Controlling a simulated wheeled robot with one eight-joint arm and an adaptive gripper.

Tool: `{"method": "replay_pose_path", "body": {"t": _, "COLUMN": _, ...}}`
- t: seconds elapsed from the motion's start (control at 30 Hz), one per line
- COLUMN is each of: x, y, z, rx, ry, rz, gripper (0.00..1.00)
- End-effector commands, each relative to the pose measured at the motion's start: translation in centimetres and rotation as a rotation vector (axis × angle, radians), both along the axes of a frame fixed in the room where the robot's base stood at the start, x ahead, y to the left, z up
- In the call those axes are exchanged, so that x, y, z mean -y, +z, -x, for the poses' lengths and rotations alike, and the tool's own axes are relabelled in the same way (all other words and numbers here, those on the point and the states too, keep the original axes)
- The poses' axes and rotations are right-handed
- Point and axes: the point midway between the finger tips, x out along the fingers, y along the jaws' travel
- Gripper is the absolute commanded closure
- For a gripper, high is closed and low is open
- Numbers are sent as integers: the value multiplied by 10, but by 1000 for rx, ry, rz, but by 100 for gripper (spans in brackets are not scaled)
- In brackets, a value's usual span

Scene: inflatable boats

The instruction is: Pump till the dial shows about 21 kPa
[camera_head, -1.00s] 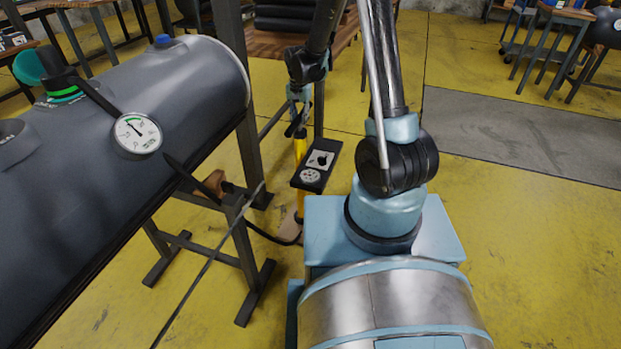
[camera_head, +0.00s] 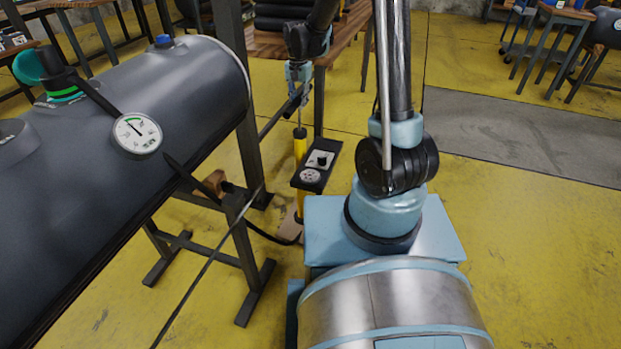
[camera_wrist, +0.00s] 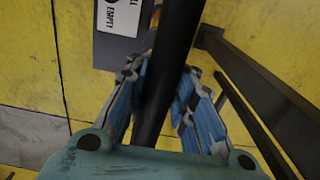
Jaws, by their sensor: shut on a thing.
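The pump (camera_head: 300,148) has a yellow cylinder and stands on the floor between the boat and my base. Its thin rod rises out of the cylinder top. My gripper (camera_head: 298,92) is above the cylinder, shut on the pump handle. In the wrist view the black handle (camera_wrist: 178,50) runs between the blue fingers of my gripper (camera_wrist: 163,78). The round white dial (camera_head: 137,133) sits on the grey boat tube (camera_head: 185,90). Its needle points up and left, near a green arc at the top; its figures are too small to read.
A dark hose (camera_head: 265,235) runs low toward the pump. A dark metal stand (camera_head: 245,250) carries the boat.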

Motion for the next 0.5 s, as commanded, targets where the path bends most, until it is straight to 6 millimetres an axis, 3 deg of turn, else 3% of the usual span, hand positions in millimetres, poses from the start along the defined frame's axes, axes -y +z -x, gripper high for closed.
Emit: {"method": "replay_pose_path", "body": {"t": 0.5, "x": -1, "y": 69, "z": -4, "rx": 7, "ry": -1, "rz": -2, "gripper": 100}}
